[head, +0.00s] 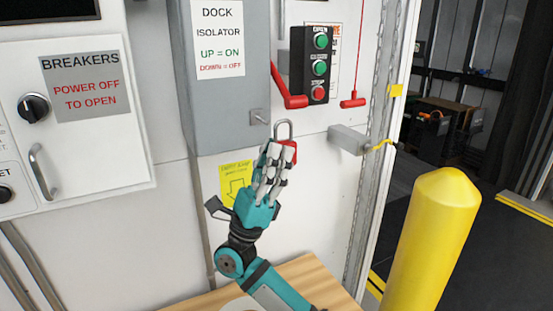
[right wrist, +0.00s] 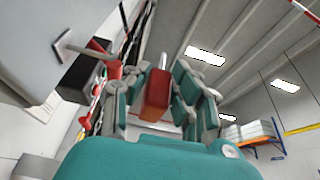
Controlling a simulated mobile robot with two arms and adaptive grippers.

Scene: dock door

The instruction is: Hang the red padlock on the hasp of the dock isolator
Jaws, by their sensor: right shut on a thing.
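My right gripper (head: 276,158) is shut on the red padlock (head: 291,149), whose fingers hide part of its body. The padlock is upright, with its grey shackle (head: 282,128) pointing up. The dock isolator (head: 222,112) is a grey box on the wall. Its small metal hasp (head: 260,117) sticks out near the lower right corner. The shackle is just right of the hasp and slightly below it in the head view; I see no link between them. In the right wrist view the padlock (right wrist: 157,92) stands between the fingers, apart from the hasp (right wrist: 66,45). My left gripper is not in view.
The isolator's red lever (head: 290,101) slants down at its right side. A button box (head: 315,65) and a red pull handle (head: 353,101) are further right. A grey bracket (head: 348,140) juts from the wall. A yellow bollard (head: 435,245) stands at the right.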

